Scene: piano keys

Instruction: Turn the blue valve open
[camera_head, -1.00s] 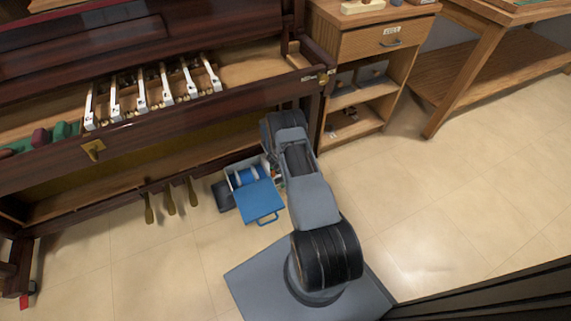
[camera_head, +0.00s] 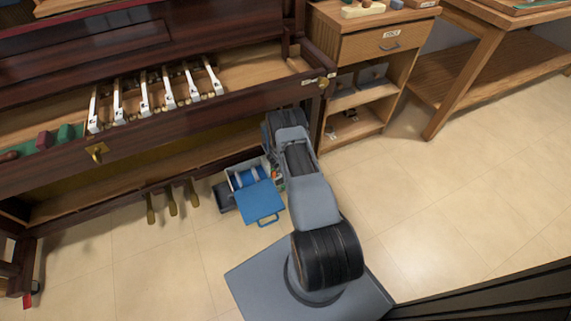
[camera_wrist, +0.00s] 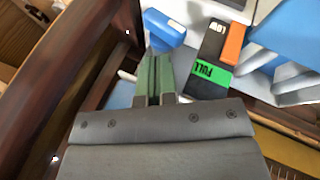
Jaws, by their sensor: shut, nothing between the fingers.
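In the wrist view my gripper (camera_wrist: 153,62) is shut and empty, its narrow green fingers pressed together. A short blue handle (camera_wrist: 164,28), which looks like the blue valve, lies just beyond the fingertips, slightly to the right. The fingers overlap its near left edge in the picture; I cannot tell whether they touch it. In the head view my arm hides the gripper and the valve.
A box with an open blue lid (camera_head: 259,202) sits on the floor beside my arm. The dark wooden piano (camera_head: 200,125) with several keys stands behind. Its wood is close to the gripper's left in the wrist view. A wooden cabinet (camera_head: 368,20) stands right. Floor at right is clear.

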